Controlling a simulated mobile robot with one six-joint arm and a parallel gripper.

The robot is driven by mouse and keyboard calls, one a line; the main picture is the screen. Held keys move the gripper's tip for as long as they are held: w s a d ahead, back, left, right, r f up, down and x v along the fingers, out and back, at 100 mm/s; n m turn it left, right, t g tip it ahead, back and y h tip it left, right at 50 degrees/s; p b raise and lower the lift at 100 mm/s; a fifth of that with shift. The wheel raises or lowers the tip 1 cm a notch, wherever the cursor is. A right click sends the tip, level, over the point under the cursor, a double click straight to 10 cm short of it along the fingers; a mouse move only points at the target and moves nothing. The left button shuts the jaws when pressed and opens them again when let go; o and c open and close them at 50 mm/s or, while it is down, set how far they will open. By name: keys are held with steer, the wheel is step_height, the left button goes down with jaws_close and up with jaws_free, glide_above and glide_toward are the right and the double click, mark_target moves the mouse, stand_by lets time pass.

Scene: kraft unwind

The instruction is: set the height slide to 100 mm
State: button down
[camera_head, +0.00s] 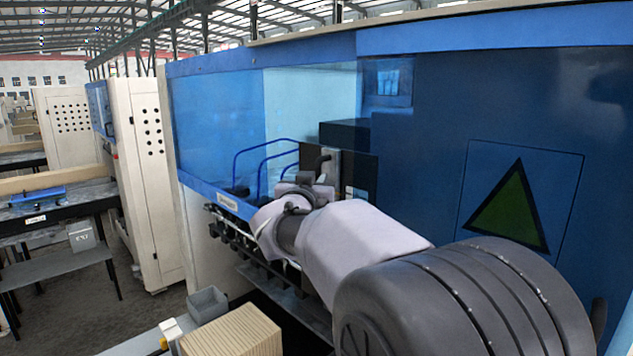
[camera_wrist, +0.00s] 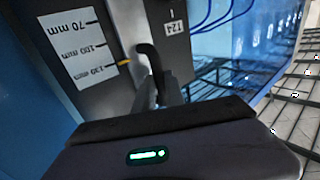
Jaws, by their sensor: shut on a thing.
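The height slide's black bent handle (camera_wrist: 152,62) shows in the wrist view, against a dark grey plate. My gripper (camera_wrist: 168,92) is shut on the handle, with its fingertips at the lower part. A white scale (camera_wrist: 82,45) left of the handle reads 70, 100 and 130 mm, with 130 lowest in the picture. An orange pointer (camera_wrist: 124,62) stands beside the scale, close to the 130 mm mark. In the head view my gripper (camera_head: 318,182) reaches to the handle (camera_head: 322,160) in the machine opening. My wrist hides part of the slide there.
The blue machine cabinet (camera_head: 545,110) with a green triangle sign stands close at the right of my arm. Blue cables (camera_head: 262,150) hang behind the slide. A small plate reading 124 (camera_wrist: 177,28) is near the handle.

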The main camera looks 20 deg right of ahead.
stand_by(0.6)
step_height(320, 180, down, 3)
steer(key=shift+b, duration=1)
steer(key=c, duration=1.4)
jaws_free()
steer(key=b+v, duration=0.3)
steer(key=v, duration=1.4)
steer(key=shift+s, duration=0.2)
steer(key=shift+a, duration=0.15)
